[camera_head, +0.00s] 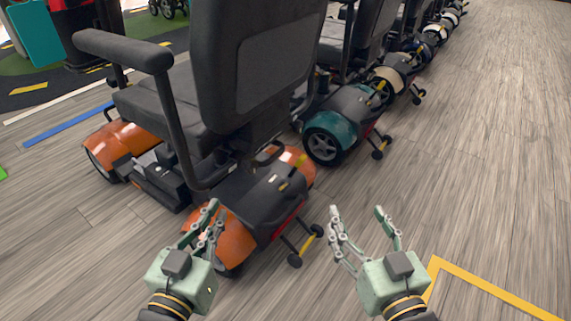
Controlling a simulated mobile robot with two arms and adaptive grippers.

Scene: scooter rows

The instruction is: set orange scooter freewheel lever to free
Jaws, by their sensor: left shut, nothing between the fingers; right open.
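The orange scooter (236,240) stands nearest, its black seat back turned towards me and its rear at the lower middle. A small yellow part (283,187) shows on its black rear cover; I cannot tell if this is the freewheel lever or how it is set. My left gripper (215,215) is shut and empty, in front of the orange rear fender in the picture; contact cannot be told. My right gripper (358,209) is open and empty, to the right of the scooter's small rear wheels (295,261).
A teal scooter (324,124) stands just behind to the right, with more scooters in a row beyond it. Wood-look floor (480,150) is clear on the right. A yellow floor line (490,288) runs at the lower right.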

